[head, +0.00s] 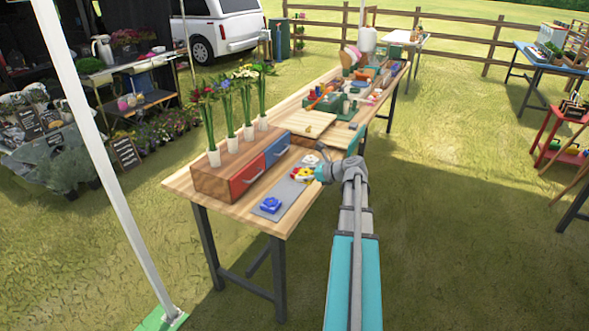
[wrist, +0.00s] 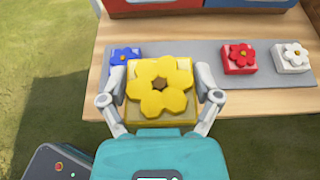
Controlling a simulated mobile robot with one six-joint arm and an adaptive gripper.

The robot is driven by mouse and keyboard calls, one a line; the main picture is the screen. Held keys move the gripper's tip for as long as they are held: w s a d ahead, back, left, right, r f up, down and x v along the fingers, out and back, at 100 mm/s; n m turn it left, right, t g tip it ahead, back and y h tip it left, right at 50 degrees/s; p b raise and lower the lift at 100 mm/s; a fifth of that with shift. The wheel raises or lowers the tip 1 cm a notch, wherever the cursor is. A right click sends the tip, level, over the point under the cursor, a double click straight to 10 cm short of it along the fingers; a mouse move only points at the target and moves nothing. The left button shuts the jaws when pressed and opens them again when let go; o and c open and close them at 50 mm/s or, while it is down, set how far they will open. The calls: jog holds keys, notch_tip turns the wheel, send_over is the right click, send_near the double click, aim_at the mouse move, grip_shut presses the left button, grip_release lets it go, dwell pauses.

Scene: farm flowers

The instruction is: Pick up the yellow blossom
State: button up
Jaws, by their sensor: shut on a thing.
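The yellow blossom (wrist: 160,86) is a flower with a brown centre on a yellow block. In the wrist view it sits between the two fingers of my gripper (wrist: 160,100), which touch its sides. It looks nearer to the camera than the mat and partly covers the blue blossom (wrist: 125,54). In the head view my gripper (head: 318,174) is over the table's front edge, and the yellow blossom is small there among the other blossoms. A red blossom (wrist: 240,58) and a white blossom (wrist: 291,56) lie on the grey mat (wrist: 206,52) to the right.
The grey mat also shows in the head view (head: 283,201), along the edge of the wooden table (head: 250,218). A box with a red drawer (head: 246,180) and a blue drawer (head: 277,150) stands behind it, with several vases of flowers on top. Grass lies in front.

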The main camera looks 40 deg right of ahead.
aim_at(302, 175)
jog(key=s, duration=0.1)
jog(key=s+r+p, duration=0.1)
jog(key=s, duration=0.1)
jog(key=shift+r, duration=0.2)
jog(key=shift+s+d, duration=0.1)
jog(key=shift+s, duration=0.05)
dwell(0.5)
